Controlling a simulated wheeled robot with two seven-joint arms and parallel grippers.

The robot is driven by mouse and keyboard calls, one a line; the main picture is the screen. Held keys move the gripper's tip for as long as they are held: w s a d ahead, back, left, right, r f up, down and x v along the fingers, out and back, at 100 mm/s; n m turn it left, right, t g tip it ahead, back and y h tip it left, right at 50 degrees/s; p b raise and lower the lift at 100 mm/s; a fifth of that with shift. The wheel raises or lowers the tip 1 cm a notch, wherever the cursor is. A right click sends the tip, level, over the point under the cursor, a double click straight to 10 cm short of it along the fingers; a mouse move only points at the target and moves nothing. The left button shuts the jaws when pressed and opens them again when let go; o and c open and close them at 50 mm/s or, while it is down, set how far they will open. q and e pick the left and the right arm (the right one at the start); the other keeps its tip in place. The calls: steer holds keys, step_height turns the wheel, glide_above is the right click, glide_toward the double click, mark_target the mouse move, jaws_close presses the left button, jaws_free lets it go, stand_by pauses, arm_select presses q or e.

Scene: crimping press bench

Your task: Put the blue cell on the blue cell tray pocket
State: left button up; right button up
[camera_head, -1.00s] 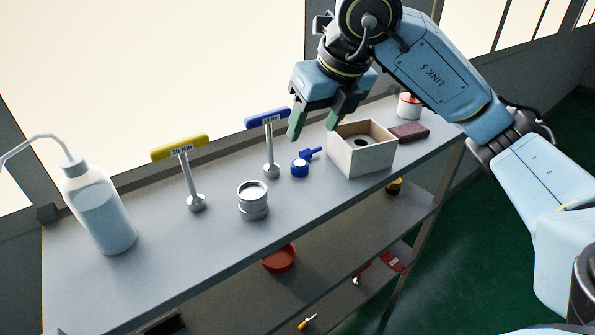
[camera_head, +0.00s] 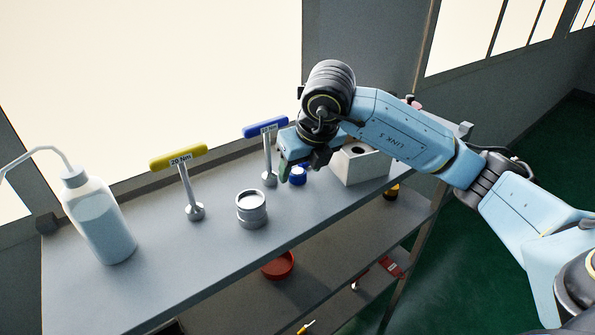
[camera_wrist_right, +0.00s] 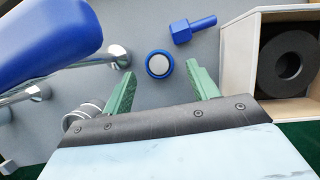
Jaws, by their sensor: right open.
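The blue cell, a short round blue piece with a pale top, stands on the grey bench in the head view (camera_head: 298,177) and in the right wrist view (camera_wrist_right: 159,64). My right gripper (camera_wrist_right: 161,75) is open above the bench, its green fingertips on either side of the cell in the picture. No contact with the cell shows. In the head view the right gripper (camera_head: 295,168) is over the cell and partly hides it. I cannot make out a blue cell tray pocket. My left gripper is not in view.
A blue bolt-like piece (camera_wrist_right: 193,29) lies close to the cell. A pale box (camera_head: 366,171) with a dark ring inside stands to the right. Blue-handled (camera_head: 265,128) and yellow-handled (camera_head: 179,157) tools, a silver cylinder (camera_head: 252,211) and a bottle (camera_head: 101,222) stand left.

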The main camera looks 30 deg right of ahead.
steer(key=shift+w+f, duration=0.25)
steer(key=shift+f, duration=0.4)
steer(key=c, duration=1.1)
steer(key=shift+c, duration=0.6)
steer(key=shift+r, duration=0.15)
